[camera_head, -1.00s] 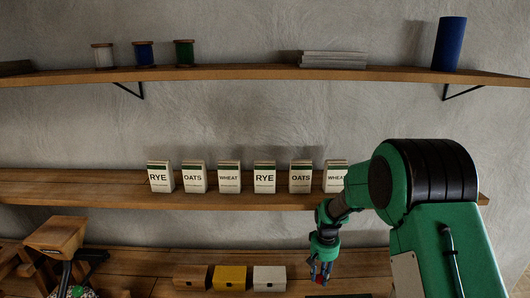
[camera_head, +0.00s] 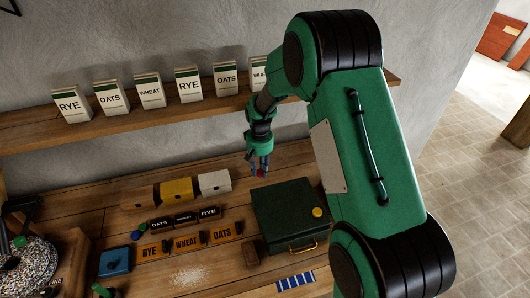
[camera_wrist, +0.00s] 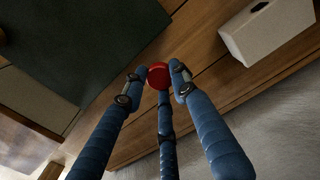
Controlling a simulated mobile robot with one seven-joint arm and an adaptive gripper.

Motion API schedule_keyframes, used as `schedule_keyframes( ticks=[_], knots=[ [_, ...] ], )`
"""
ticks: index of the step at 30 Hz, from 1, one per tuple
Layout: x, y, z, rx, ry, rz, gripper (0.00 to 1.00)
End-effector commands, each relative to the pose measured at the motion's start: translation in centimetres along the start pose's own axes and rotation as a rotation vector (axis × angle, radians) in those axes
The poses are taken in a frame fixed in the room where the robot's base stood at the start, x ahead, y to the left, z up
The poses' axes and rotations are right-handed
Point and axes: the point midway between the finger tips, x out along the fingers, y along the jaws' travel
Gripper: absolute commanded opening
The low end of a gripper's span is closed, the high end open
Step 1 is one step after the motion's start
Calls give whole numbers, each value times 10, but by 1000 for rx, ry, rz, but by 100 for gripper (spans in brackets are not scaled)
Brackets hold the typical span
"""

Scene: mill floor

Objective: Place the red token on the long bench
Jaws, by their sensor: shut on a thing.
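The red token (camera_wrist: 158,77) is a small round disc between the blue fingers of my gripper (camera_wrist: 158,73) in the wrist view. My gripper is shut on it. In the head view my gripper (camera_head: 260,170) points down above the back of the long wooden bench (camera_head: 90,203), and only a sliver of red shows at its fingertips. It is right of the white box and behind the dark green case. The gap between the token and the bench top is hard to judge.
A dark green case (camera_head: 285,208) with a yellow disc (camera_head: 317,212) on top stands close by. White (camera_head: 214,183), yellow (camera_head: 177,189) and brown (camera_head: 138,198) boxes line the back. Labelled blocks (camera_head: 187,243) lie in front. A shelf (camera_head: 150,115) of grain packets runs above.

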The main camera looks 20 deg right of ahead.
Motion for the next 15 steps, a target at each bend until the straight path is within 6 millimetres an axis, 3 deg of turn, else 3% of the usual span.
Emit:
schedule_keyframes(
  ticks=[8,15],
  knots=[
    [-2,6,19,18,-1,0,14],
    [-8,20,68,63,-1,-1,14]
  ],
)
